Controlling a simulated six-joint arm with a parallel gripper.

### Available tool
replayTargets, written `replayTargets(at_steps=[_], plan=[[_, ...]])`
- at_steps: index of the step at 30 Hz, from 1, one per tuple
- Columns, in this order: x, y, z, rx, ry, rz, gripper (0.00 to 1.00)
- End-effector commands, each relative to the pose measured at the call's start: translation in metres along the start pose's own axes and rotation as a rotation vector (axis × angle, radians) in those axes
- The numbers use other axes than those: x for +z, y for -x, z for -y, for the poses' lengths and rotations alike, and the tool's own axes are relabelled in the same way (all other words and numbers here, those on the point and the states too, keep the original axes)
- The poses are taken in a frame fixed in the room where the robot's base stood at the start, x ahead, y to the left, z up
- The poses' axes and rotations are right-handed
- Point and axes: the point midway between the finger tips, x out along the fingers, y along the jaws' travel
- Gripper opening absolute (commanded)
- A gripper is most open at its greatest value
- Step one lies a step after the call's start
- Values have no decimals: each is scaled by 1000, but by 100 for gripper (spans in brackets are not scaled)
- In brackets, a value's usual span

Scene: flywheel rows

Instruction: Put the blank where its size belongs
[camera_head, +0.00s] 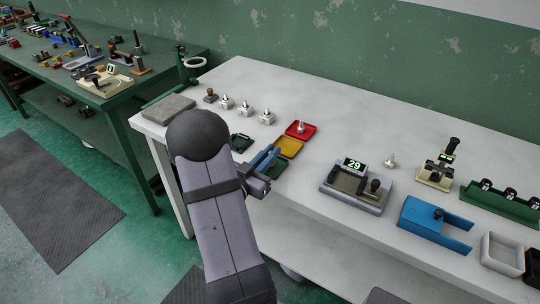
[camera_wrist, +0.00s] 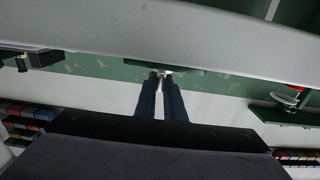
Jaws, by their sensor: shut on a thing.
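My gripper (camera_head: 266,160) has blue fingers and is low over the white bench, among small coloured trays. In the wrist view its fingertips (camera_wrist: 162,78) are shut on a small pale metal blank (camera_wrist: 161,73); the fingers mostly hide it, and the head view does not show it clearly. A red tray (camera_head: 291,131) holds one pale blank (camera_head: 300,126). A yellow tray (camera_head: 289,147) looks empty. A dark green tray (camera_head: 240,142) is partly hidden by my arm. Another green tray (camera_head: 280,167) shows partly behind my gripper. Whether the held blank touches a tray, I cannot tell.
A gauge (camera_head: 354,188) reads 29. A lone blank (camera_head: 390,160), a blue fixture (camera_head: 430,222) and a green rack (camera_head: 500,203) are at right. The bench's back middle is clear.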

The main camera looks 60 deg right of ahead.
Motion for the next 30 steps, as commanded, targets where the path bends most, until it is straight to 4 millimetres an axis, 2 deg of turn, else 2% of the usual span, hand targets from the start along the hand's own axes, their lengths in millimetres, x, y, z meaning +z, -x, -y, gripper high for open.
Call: replayTargets(at_steps=[15, 16, 18, 30], plan=[[10, 0, 0, 0, -1, -2, 0], [10, 0, 0, 0, -1, -1, 11], [8, 0, 0, 0, -1, -1, 28], [5, 0, 0, 0, -1, -1, 28]])
